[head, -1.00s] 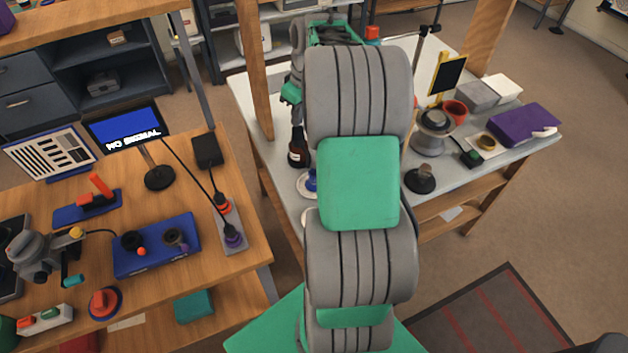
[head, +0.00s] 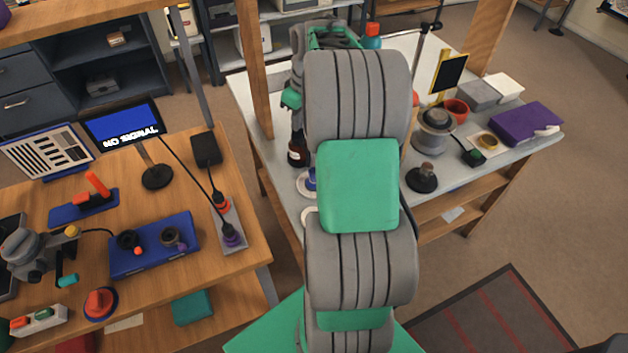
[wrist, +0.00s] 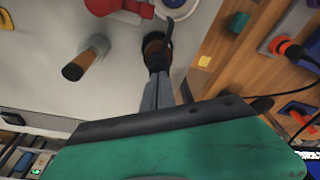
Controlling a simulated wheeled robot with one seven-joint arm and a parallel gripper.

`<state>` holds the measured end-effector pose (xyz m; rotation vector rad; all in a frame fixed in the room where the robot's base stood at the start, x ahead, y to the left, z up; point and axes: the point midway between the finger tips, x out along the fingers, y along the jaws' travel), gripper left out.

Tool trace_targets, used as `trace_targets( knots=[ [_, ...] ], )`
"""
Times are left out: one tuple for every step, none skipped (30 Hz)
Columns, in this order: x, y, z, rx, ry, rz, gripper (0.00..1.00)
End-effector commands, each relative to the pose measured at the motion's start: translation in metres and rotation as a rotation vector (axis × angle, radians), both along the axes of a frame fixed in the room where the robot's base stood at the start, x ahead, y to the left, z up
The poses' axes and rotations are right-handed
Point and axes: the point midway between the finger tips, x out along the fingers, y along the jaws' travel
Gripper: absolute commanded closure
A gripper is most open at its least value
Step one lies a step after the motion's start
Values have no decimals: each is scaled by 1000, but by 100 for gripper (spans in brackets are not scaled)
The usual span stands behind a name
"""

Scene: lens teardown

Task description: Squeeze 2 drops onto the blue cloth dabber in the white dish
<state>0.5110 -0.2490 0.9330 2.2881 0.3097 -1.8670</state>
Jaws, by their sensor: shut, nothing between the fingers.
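My gripper (wrist: 156,74) is shut, with its two grey fingers together and pointing down at the dark brown bottle (wrist: 153,45). The fingertips overlap the bottle's top in the wrist view, and I cannot tell whether they touch it. In the head view the bottle (head: 297,157) stands on the grey-white table, its upper part hidden by my gripper. The white dish (head: 302,189) with the blue dabber (head: 310,179) is just in front of the bottle, partly behind my arm. In the wrist view the dish (wrist: 190,10) and blue dabber (wrist: 174,3) are cut by the top edge.
A dark stand with a brown knob (head: 424,177) is right of my arm, near a grey round device (head: 433,133), a red cup (head: 456,109) and a purple cloth (head: 526,122). A wooden post (head: 257,70) rises left of my gripper. The wooden desk holds a monitor (head: 122,124).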

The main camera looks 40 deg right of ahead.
Motion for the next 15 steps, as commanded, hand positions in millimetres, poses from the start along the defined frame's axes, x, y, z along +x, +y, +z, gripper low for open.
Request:
trace_targets(
  knots=[
    [-1, 1, -2, 2, 4, 0, 100],
    [-1, 1, -2, 2, 4, 0, 100],
    [-1, 1, -2, 2, 4, 0, 100],
    [-1, 1, -1, 3, 4, 0, 100],
    [-1, 1, 0, 2, 4, 0, 100],
    [-1, 1, 2, 2, 4, 0, 100],
    [-1, 0, 4, 2, 4, 0, 100],
    [-1, 0, 6, 2, 4, 0, 100],
    [-1, 0, 10, 2, 4, 0, 100],
    [-1, 0, 12, 2, 4, -1, 100],
    [-1, 0, 14, 2, 4, -1, 100],
    [-1, 0, 17, 2, 4, -1, 100],
    [-1, 0, 19, 2, 4, -1, 100],
    [-1, 0, 21, 2, 4, -1, 100],
    [-1, 0, 23, 2, 4, -1, 100]
  ],
)
